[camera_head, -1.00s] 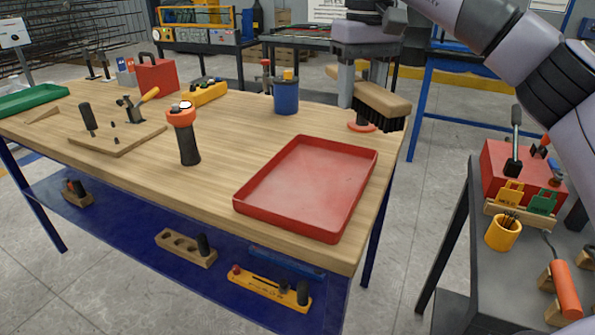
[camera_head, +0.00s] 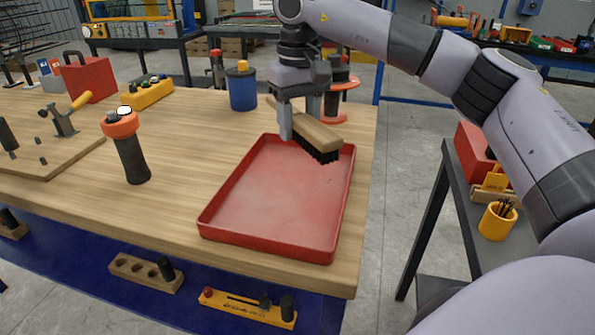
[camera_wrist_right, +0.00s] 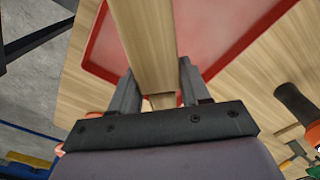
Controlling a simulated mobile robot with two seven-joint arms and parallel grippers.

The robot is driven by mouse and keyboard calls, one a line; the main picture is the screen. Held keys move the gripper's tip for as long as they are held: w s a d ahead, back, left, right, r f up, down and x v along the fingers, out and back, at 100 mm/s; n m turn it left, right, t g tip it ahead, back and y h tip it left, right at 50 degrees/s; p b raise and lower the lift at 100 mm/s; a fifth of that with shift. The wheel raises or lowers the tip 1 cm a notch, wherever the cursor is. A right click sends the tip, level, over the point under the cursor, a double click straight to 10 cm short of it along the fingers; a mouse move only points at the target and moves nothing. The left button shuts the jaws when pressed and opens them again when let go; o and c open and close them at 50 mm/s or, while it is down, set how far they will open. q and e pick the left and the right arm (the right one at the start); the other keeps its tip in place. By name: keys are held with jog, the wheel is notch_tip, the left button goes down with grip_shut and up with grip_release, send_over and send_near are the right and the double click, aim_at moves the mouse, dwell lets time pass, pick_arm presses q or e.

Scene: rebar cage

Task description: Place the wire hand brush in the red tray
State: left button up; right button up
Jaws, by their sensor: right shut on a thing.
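The wire hand brush (camera_head: 318,136) has a wooden back and dark bristles that face down. My right gripper (camera_head: 299,128) is shut on its wooden handle and holds it above the far right part of the red tray. In the right wrist view, the brush's wooden body (camera_wrist_right: 147,45) runs between the two fingers (camera_wrist_right: 155,92), with the tray (camera_wrist_right: 215,35) beneath it. The red tray (camera_head: 275,195) lies empty on the wooden workbench near its right front corner. My left gripper is not in view.
A dark flashlight with an orange head (camera_head: 128,145) stands left of the tray. A blue cup (camera_head: 242,88) and an orange-based dark object (camera_head: 338,100) stand behind it. A grey side table (camera_head: 450,215) with a yellow cup (camera_head: 498,222) is at the right.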

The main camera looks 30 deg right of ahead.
aim_at(299, 179)
notch_tip(299, 179, down, 9)
jog(key=shift+f+b, duration=0.2)
jog(key=shift+b, duration=0.2)
jog(key=o, duration=1.1)
jog(key=shift+f, duration=0.15)
jog(key=shift+o, duration=0.2)
notch_tip(299, 179, up, 12)
jog(key=shift+r+p, duration=0.15)
jog(key=shift+p, duration=0.55)
